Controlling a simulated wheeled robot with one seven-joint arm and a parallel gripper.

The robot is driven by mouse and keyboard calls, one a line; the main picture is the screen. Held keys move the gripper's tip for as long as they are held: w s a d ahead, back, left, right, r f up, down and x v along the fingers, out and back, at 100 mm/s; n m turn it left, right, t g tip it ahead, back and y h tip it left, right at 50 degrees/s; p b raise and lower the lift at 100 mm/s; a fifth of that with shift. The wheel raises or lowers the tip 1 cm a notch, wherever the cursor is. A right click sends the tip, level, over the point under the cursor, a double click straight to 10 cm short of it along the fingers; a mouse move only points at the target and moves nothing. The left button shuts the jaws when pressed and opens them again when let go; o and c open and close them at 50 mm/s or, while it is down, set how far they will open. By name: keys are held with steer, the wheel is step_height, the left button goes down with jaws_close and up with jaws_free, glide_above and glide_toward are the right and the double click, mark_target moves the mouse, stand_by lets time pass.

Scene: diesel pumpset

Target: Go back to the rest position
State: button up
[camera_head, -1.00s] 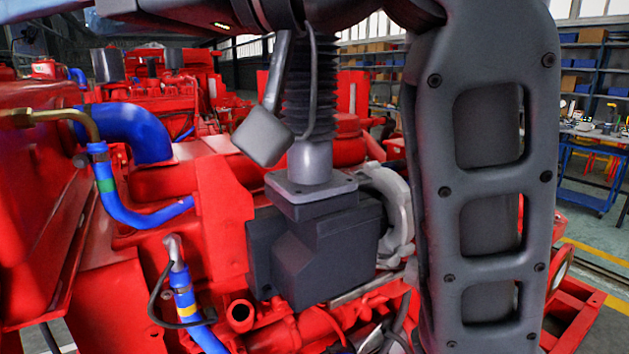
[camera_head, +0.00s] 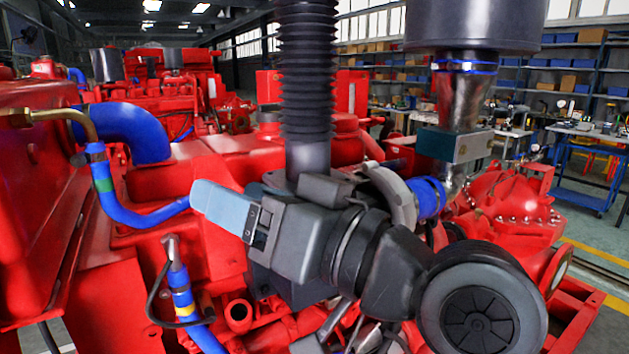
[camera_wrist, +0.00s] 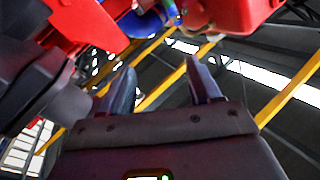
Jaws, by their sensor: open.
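My gripper (camera_head: 207,197) shows at the middle left of the head view, in front of the red engine (camera_head: 215,190). Its pale finger points left, close to the blue hose (camera_head: 135,210) in the picture; I cannot tell whether they touch. My arm crosses the lower middle and hides part of the engine and of the dark block under the black bellows pipe (camera_head: 307,80). In the wrist view, the two fingers of my gripper (camera_wrist: 158,78) stand apart with nothing between them.
A silver exhaust pipe (camera_head: 459,100) with a dark cylinder above stands to the right, behind my arm. A red pump (camera_head: 510,210) stands at the right. Blue shelves and benches (camera_head: 590,145) are in the background. Floor is clear at far right.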

steer(key=s+d+f+m+t+h, duration=0.3)
steer(key=s+d+f+m+h, duration=0.15)
steer(key=d+f, duration=0.5)
steer(key=s+d+f+m+t+h, duration=0.35)
steer(key=d+f+h, duration=0.3)
steer(key=f, duration=0.65)
steer(key=s+d+f+h, duration=0.1)
steer(key=s+d, duration=0.3)
steer(key=s, duration=0.4)
steer(key=s+d+f+g+h, duration=0.1)
steer(key=s+d, duration=0.3)
steer(key=s, duration=0.5)
steer(key=s+d+f+g+h, duration=0.1)
steer(key=s+d+f+h, duration=0.1)
steer(key=s, duration=0.7)
steer(key=shift+s+d+f+n+h, duration=0.15)
steer(key=shift+d+f+n+h, duration=0.15)
steer(key=shift+d+h, duration=0.55)
